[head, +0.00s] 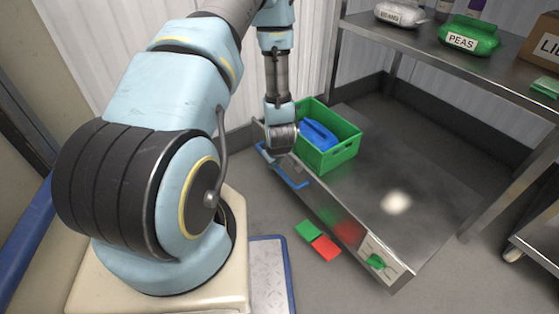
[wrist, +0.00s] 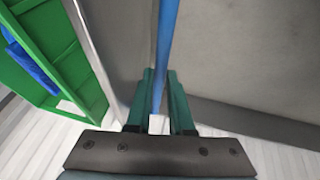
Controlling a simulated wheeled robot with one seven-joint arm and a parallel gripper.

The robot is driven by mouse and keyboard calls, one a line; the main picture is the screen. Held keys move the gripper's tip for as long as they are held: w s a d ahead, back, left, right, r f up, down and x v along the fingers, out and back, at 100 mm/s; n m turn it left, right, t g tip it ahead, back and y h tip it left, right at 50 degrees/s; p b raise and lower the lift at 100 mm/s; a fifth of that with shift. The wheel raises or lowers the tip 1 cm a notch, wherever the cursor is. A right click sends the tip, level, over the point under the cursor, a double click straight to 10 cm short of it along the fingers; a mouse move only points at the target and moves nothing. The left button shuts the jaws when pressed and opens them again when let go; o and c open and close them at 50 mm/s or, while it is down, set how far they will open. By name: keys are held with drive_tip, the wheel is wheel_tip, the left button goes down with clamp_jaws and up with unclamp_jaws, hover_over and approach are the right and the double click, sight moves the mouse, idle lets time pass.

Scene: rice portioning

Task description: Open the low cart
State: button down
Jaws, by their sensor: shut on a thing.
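The low cart (head: 365,185) is a wide, low grey metal unit under the shelf. A blue bar handle (head: 295,182) runs along its front side at the left end. In the wrist view the blue bar (wrist: 167,40) passes between the two green fingers of my gripper (wrist: 158,80), which is shut on it. In the head view my wrist comes down over the handle, and the fingertips are hidden. I cannot tell from these frames whether the cart's front stands away from its body.
A green crate (head: 342,157) holding a blue item (head: 318,135) stands on the cart close to my wrist. A metal shelf (head: 440,55) with several goods overhangs the back. Green and red patches (head: 326,248) lie on the floor.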

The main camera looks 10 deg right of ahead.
drive_tip(key=shift+a, duration=0.1)
drive_tip(key=c, duration=0.8)
unclamp_jaws()
drive_tip(key=p+v, duration=0.3)
drive_tip(key=v, duration=0.7)
drive_tip(key=shift+s+r, duration=0.2)
drive_tip(key=shift+r, duration=0.15)
drive_tip(key=s+a+r+m+g, duration=0.15)
drive_tip(key=a+r, duration=0.25)
drive_tip(key=r, duration=0.4)
drive_tip(key=s+a+r+m+g, duration=0.1)
drive_tip(key=s+a+r+m, duration=0.25)
drive_tip(key=r, duration=0.55)
drive_tip(key=s+a+r+m+g, duration=0.15)
drive_tip(key=a+r, duration=0.25)
drive_tip(key=r, duration=0.4)
wheel_tip(320, 180, up, 31)
drive_tip(key=p, duration=3)
drive_tip(key=shift+s+a+m+t+h, duration=0.3)
drive_tip(key=shift+s+a+m, duration=0.05)
drive_tip(key=shift+s+m, duration=0.1)
